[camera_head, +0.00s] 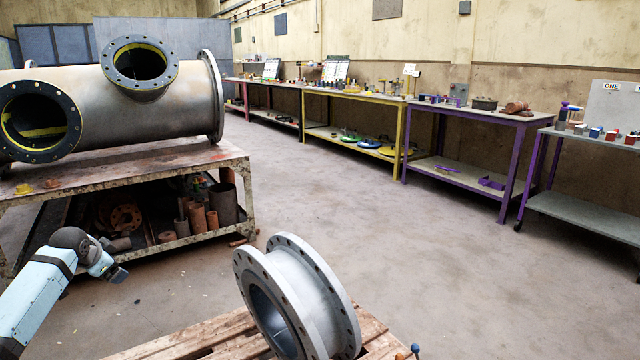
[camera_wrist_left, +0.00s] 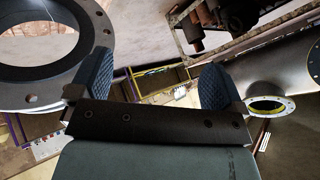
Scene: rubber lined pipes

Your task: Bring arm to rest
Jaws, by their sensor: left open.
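My left arm (camera_head: 42,290) comes in from the lower left in the head view, pale blue with dark joints. Its gripper (camera_head: 115,265) is in the air in front of the rusty workbench, left of the flanged pipe spool. In the left wrist view the gripper (camera_wrist_left: 157,80) has its two dark, ridged fingers wide apart with nothing between them. The wrist view is tilted, with the spool's flange (camera_wrist_left: 97,30) at upper left, beyond the left finger. My right gripper is not in view.
A grey flanged spool (camera_head: 312,300) stands on a wooden pallet (camera_head: 215,335). A large flanged pipe (camera_head: 180,95) lies on the rusty workbench (camera_head: 235,165). Yellow (camera_head: 400,140) and purple (camera_head: 510,165) tables line the right wall. The middle floor is clear.

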